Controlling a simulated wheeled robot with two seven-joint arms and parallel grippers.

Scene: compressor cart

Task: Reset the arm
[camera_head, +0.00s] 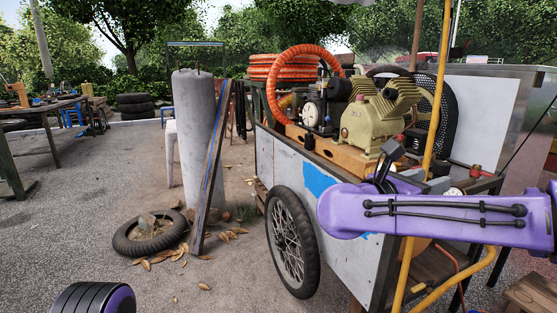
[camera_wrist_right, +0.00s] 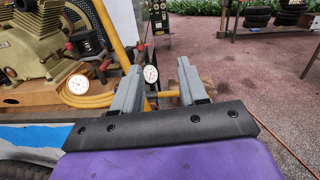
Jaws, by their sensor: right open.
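My right arm comes in from the right in the head view, and its gripper (camera_head: 388,155) is over the near side of the compressor cart (camera_head: 275,150). In the right wrist view the two grey fingers of this gripper (camera_wrist_right: 159,70) stand apart with nothing held between them. A white-faced gauge (camera_wrist_right: 151,74) shows beyond the gap, close to the left finger. The yellowish compressor (camera_head: 375,118) sits on the cart just behind the gripper; whether they touch I cannot tell. My left gripper is not in view.
An orange hose coil (camera_head: 290,68) and a yellow pole (camera_head: 437,90) stand on the cart. A concrete pillar (camera_head: 193,130) with a leaning plank (camera_head: 212,170) and a tyre (camera_head: 150,232) are left of it.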

